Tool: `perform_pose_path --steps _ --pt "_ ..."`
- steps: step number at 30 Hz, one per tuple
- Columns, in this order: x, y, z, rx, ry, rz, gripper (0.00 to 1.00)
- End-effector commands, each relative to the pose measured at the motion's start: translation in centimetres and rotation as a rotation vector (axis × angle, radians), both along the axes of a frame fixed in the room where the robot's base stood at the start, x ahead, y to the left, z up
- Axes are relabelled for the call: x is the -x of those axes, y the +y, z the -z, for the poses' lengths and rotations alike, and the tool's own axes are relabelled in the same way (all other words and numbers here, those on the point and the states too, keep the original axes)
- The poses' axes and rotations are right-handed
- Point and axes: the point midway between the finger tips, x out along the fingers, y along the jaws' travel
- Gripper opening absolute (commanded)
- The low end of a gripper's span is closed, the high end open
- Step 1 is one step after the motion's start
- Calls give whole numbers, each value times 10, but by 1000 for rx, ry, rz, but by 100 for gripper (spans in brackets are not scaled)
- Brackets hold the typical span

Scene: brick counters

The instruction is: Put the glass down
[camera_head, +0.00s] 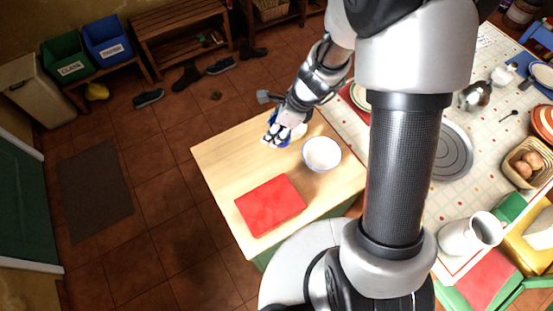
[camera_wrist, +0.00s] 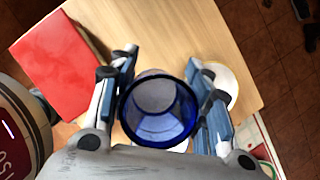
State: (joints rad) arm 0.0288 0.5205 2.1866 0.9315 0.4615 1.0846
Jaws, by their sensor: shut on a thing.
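The glass (camera_wrist: 160,112) is blue and see-through, seen from above in the wrist view between my two fingers. My gripper (camera_wrist: 165,95) is shut on it. In the head view my gripper (camera_head: 279,134) is over the back part of the wooden counter top (camera_head: 220,160), with a little of the blue glass showing by the fingers. A pale patch lies on the wood under the glass. I cannot tell whether the glass touches the surface.
A white bowl (camera_head: 321,153) stands close to the right of my gripper. Bare wood is free to the left. A laid table (camera_head: 400,180) with dishes adjoins on the right.

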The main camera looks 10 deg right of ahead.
Motion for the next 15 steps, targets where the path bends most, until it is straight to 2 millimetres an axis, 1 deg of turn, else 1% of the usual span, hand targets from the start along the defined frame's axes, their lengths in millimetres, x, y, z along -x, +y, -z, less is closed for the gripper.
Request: perform_pose_path --steps 1,6,10,12,15 --pt "1 0 23 0 6 0 17" --pt "1 0 69 0 3 -2 17" --pt "0 0 97 -1 2 -3 17" --pt "0 0 107 0 1 -4 17" --pt "-1 0 114 0 -1 -5 17"
